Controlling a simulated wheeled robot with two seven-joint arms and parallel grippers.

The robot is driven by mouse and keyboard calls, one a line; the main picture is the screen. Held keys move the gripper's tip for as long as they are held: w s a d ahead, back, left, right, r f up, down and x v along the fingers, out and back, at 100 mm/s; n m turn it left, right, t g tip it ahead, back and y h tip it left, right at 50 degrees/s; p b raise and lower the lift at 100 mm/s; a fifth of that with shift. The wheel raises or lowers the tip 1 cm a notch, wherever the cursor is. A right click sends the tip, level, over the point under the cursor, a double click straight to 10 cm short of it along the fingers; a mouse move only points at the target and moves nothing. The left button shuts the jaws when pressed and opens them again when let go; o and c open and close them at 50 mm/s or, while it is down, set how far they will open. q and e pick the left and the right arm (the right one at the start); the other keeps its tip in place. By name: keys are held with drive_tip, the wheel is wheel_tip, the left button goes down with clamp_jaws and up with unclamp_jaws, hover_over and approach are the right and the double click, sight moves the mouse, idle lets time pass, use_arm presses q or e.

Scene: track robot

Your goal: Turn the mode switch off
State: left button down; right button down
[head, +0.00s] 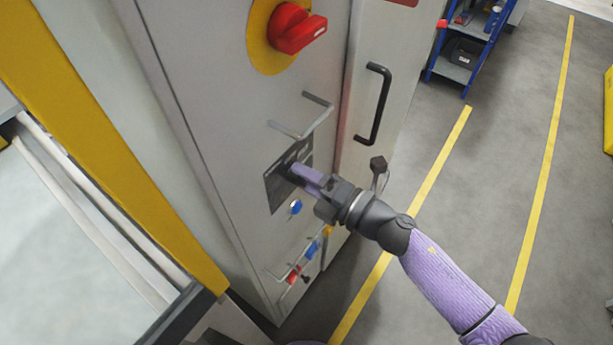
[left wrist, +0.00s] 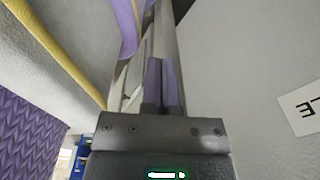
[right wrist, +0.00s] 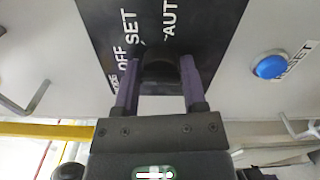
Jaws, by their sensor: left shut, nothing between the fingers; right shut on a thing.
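The mode switch is a dark knob (right wrist: 160,68) on a black plate (right wrist: 105,25) lettered OFF, SET and AUTO. In the head view the plate (head: 276,193) is on the front of the grey cabinet. My right gripper (head: 293,169) reaches the plate from the right. In the right wrist view its two purple fingers (right wrist: 160,82) stand on either side of the knob, shut on it. The fingers cover part of the knob, and I cannot tell which label it points to. My left gripper (left wrist: 160,82) shows only in the left wrist view, shut and empty.
A blue button (head: 295,207) sits just below the plate. A red rotary handle (head: 298,30) on a yellow disc and a metal bar handle (head: 303,118) are above. A black door handle (head: 374,103) is at right. A yellow post (head: 110,140) stands at left.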

idle(0.4)
drive_tip(key=shift+c, duration=1.1)
unclamp_jaws()
use_arm(q)
drive_tip(key=shift+a, duration=0.35)
use_arm(e)
drive_tip(key=shift+d, duration=0.1)
use_arm(q)
drive_tip(key=shift+d+f, duration=0.3)
drive_tip(key=shift+d, duration=0.05)
use_arm(e)
drive_tip(key=v, duration=1)
use_arm(q)
drive_tip(key=shift+a, duration=0.2)
